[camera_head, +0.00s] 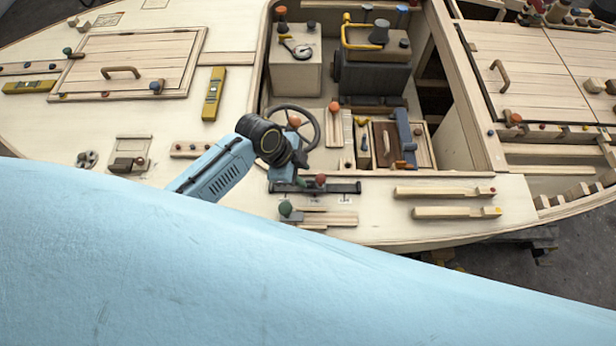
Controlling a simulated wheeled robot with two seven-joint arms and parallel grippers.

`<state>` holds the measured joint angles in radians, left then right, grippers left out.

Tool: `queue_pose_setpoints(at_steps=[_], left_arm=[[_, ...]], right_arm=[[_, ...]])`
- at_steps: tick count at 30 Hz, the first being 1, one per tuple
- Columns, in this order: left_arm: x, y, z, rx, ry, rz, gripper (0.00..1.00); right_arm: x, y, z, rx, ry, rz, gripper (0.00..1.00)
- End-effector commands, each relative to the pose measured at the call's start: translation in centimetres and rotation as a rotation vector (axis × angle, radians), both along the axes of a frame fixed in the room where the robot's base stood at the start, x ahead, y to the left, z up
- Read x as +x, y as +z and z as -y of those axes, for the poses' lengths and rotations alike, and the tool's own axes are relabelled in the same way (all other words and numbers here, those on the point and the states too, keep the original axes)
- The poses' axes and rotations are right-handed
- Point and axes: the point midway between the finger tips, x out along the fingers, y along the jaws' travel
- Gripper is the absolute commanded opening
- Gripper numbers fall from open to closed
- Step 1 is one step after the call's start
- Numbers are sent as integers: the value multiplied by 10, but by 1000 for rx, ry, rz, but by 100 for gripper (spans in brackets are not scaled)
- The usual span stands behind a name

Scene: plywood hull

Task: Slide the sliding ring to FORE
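A dark rail (340,188) lies on the pale deck in front of the cockpit, with small labels below its right part that are too small to read. A red knob (320,179) stands on the rail near its middle; this may be the sliding ring's knob, but the ring itself cannot be made out. My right gripper is not in view.
A steering wheel (311,128) stands just behind my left wrist. A green knob (285,208) sits in front of the rail. Two wooden bars (440,192) lie to the right. My own large blue surface covers the foreground. The deck between the rail and the bars is clear.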

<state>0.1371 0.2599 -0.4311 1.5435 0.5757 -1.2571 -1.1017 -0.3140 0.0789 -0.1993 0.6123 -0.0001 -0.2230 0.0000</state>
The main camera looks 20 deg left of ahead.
Motion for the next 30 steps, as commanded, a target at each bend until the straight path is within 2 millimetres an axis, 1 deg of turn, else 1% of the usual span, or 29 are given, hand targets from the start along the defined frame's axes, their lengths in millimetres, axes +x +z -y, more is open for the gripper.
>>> queue_pose_setpoints(at_steps=[1, 3, 6, 12, 20, 23, 28, 30], left_arm=[[2, -10, 4, 0, 1, -2, 33], [3, -20, 8, 0, 1, -3, 33], [5, -30, 12, 0, 1, -1, 33], [8, -40, 16, 1, 0, 1, 33], [8, -41, 16, 1, 0, 1, 33], [8, -41, 16, 1, 0, 1, 22], [8, -41, 16, 1, 1, 1, 0], [8, -41, 16, 1, 1, 1, 0]], right_arm=[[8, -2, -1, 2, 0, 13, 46], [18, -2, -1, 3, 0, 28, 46], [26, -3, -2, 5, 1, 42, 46], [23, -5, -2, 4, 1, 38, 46], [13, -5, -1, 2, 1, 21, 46], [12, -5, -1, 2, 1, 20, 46], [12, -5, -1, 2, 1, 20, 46], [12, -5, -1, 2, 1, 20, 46]])
